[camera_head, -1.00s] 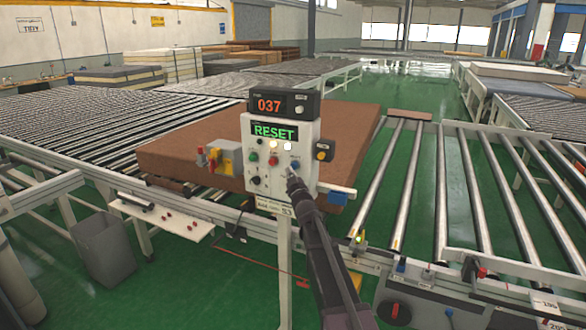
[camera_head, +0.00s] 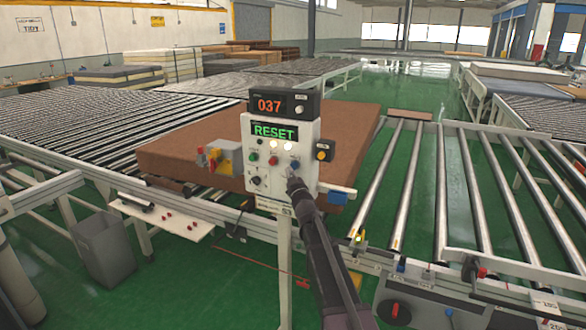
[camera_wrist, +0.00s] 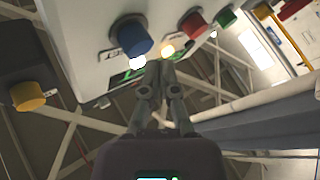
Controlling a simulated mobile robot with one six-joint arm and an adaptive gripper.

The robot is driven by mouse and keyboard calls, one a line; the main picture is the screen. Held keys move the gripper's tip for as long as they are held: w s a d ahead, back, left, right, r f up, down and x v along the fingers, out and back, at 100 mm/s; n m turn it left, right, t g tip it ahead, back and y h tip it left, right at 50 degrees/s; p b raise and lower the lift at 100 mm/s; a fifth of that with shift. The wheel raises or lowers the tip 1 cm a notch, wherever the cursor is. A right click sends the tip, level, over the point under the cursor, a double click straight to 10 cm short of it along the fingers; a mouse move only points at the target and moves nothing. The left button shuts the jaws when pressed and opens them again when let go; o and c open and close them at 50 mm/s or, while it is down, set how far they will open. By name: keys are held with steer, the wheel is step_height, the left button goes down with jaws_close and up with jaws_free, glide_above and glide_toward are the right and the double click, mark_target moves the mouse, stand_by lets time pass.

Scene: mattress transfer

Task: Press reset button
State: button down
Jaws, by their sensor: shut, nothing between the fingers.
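The white control panel (camera_head: 308,138) stands on a post and shows "RESET" on a green-lettered display (camera_head: 274,131). Its face carries a green button (camera_head: 254,157), a red button (camera_head: 273,160) and a blue button (camera_head: 295,164). In the wrist view the blue button (camera_wrist: 130,37) is large, left of the fingertips, with the red button (camera_wrist: 193,25) and green button (camera_wrist: 226,17) to the right. I cannot read which button is labelled reset. My gripper (camera_head: 293,182) is shut and empty, just below the blue button. Contact with the panel cannot be told; its fingers (camera_wrist: 159,66) look apart from the blue button.
A black counter box (camera_head: 270,106) reading 037 sits on top. A yellow button (camera_head: 321,153) is on the panel's right side. A brown mattress (camera_head: 190,146) lies on rollers behind the panel. Roller conveyors (camera_head: 440,190) extend at the right. Green floor is open around the post.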

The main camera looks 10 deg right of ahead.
steer(key=shift+w+d, duration=0.75)
steer(key=shift+w, duration=0.3)
stand_by(2.3)
steer(key=shift+s, duration=0.15)
steer(key=shift+s+a, duration=0.75)
steer(key=shift+s, duration=0.15)
steer(key=shift+s, duration=0.1)
stand_by(0.3)
steer(key=s+a, duration=0.1)
steer(key=s, duration=0.1)
steer(key=s+a, duration=0.1)
steer(key=a, duration=0.1)
steer(key=shift+s, duration=0.4)
stand_by(0.7)
